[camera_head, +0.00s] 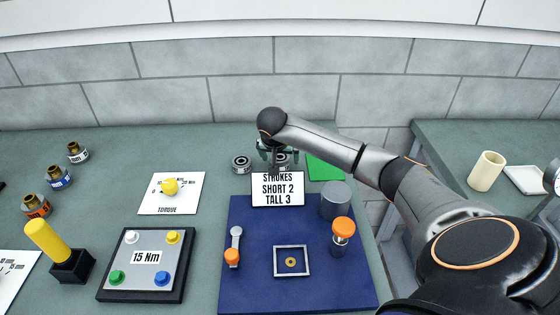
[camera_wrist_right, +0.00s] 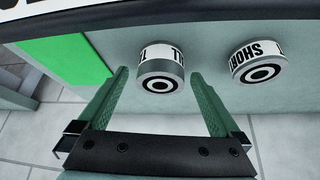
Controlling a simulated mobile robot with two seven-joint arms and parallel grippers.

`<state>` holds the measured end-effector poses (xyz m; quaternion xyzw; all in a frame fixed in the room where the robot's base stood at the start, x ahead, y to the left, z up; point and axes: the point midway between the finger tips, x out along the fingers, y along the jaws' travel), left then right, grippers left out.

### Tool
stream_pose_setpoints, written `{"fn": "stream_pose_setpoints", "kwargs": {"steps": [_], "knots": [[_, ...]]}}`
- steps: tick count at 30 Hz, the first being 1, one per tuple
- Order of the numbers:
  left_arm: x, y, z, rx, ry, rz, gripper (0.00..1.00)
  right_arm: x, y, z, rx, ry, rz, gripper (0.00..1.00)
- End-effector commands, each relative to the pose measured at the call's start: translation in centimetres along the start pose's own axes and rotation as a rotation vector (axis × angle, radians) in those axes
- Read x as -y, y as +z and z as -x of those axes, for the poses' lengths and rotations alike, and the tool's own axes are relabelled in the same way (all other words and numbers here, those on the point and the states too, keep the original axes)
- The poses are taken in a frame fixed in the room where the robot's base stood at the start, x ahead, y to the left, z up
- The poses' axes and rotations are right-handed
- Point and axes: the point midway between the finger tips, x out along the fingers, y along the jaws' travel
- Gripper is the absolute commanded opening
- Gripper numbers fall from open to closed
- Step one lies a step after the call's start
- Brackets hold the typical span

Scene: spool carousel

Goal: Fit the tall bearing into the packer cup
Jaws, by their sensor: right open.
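The tall bearing (camera_wrist_right: 160,70) is a short grey cylinder with a partly visible white label that starts with T. In the right wrist view it lies at and just beyond the fingertips of my right gripper (camera_wrist_right: 159,82), roughly between them. That gripper is open. In the head view my right gripper (camera_head: 278,155) is over the bearing behind the sign and partly hides it. A second bearing marked SHORT (camera_wrist_right: 258,63) stands beside it; it also shows in the head view (camera_head: 241,163). No label marks the packer cup; a grey cylinder (camera_head: 335,200) stands on the blue mat. My left gripper is out of view.
A sign (camera_head: 278,189) reads strokes, short 2, tall 3. The blue mat (camera_head: 255,215) holds an orange-knobbed post (camera_head: 343,231), a small lever tool (camera_head: 235,243) and a square frame (camera_head: 291,261). A green patch (camera_head: 325,167) lies right of the bearings. A cream cup (camera_head: 487,171) stands on the right table.

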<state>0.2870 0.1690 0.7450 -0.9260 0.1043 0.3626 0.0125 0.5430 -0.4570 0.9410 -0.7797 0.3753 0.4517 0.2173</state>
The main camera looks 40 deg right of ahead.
Motion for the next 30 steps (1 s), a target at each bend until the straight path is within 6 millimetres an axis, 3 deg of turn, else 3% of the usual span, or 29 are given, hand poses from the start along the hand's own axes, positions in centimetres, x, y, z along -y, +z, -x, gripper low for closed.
{"fn": "stream_pose_setpoints", "kwargs": {"steps": [7,30], "knots": [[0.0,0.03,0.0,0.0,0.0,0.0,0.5,0.02,0.0,-0.11,0.0,-0.001,0.0,0.98],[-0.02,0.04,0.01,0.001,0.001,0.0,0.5,0.0,0.0,-0.08,0.0,0.0,0.0,0.11]]}}
